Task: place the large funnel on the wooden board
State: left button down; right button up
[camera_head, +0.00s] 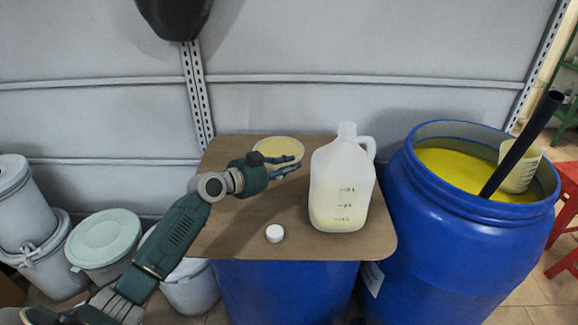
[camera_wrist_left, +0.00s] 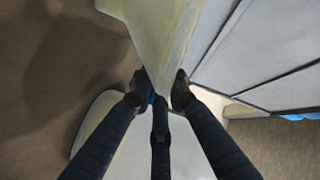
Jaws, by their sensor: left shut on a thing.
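The large funnel (camera_head: 279,148) is pale yellow, wide mouth up in the head view, over the back part of the wooden board (camera_head: 225,236). My left gripper (camera_head: 290,167) is shut on the funnel at its near side. In the left wrist view the funnel (camera_wrist_left: 160,32) rises from between the fingertips (camera_wrist_left: 160,88). A shadow falls on the board in that view; I cannot tell whether the funnel touches the board. My fingers hide its lower part. My right gripper is not in view.
A translucent jug (camera_head: 341,190) stands on the board right of the funnel. A white cap (camera_head: 274,233) lies near the front. A blue drum (camera_head: 452,235) of yellow liquid, with a black pipe (camera_head: 522,144) and a beaker (camera_head: 520,169), stands right. Lidded buckets (camera_head: 105,238) stand left.

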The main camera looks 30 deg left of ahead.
pick_arm(q)
jog(key=c, duration=1.7)
grip_release()
jog(key=shift+o, duration=0.2)
jog(key=shift+s+r+p, duration=0.1)
jog(key=shift+r+p, duration=0.05)
jog(key=shift+p, duration=0.2)
jog(key=v, duration=1.2)
jog(key=shift+d, duration=0.1)
